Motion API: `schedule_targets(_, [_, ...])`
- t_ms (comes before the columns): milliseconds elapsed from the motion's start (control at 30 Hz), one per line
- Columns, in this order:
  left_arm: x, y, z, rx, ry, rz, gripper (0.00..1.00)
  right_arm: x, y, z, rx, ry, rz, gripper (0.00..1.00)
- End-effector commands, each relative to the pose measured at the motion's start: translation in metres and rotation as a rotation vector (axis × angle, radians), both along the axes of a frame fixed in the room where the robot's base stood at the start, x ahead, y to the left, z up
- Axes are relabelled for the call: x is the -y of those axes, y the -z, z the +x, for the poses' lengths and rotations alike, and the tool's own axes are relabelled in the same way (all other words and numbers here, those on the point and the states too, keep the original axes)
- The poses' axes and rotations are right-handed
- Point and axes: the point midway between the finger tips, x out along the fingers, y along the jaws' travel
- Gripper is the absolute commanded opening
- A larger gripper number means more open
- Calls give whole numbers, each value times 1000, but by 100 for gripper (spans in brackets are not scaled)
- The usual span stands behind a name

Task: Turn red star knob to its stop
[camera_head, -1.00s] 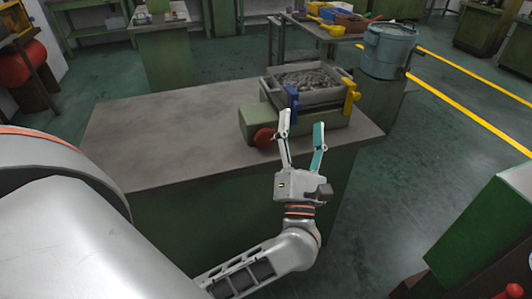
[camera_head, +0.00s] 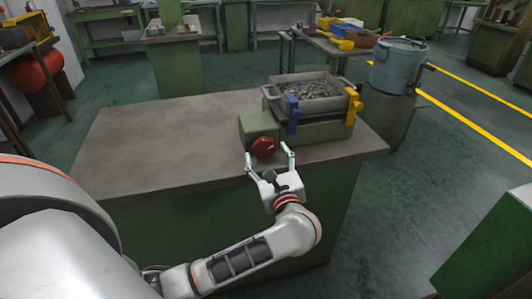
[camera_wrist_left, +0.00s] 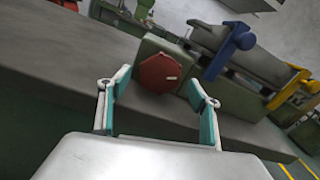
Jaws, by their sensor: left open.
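The red star knob (camera_head: 263,147) sits on the front of a green block (camera_head: 257,126) on the workbench. In the left wrist view the knob (camera_wrist_left: 158,74) shows as a red, many-sided face with a small pale mark, ahead of the fingers. My left gripper (camera_head: 269,157) is open, its teal-padded fingers (camera_wrist_left: 160,108) spread to either side of the knob's near side. I cannot tell whether either finger touches the knob. My right gripper is in neither view.
A metal tray of small parts (camera_head: 267,92) stands on the green fixture, with a blue clamp (camera_head: 293,113) and a yellow clamp (camera_head: 353,108) right of the knob. The grey bench top (camera_head: 165,140) is clear at left. A blue-grey bucket (camera_head: 398,66) stands behind right.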

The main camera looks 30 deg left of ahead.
Motion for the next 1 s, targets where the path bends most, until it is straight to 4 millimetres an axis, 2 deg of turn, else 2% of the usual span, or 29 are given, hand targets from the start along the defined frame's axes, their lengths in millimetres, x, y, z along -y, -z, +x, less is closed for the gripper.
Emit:
schedule_targets(133, [-9,0,8,1,0,2,63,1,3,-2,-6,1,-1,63])
schedule_targets(433, [-11,0,9,-2,-1,0,63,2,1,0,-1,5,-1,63])
schedule_targets(467, [-11,0,9,-2,-1,0,58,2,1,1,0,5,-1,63])
schedule_targets(500, [-11,0,9,-2,-1,0,48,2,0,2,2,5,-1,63])
schedule_targets(600, [-11,0,9,-1,-1,1,25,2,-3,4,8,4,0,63])
schedule_targets(1000, [-11,0,9,-37,-2,30,25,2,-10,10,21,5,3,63])
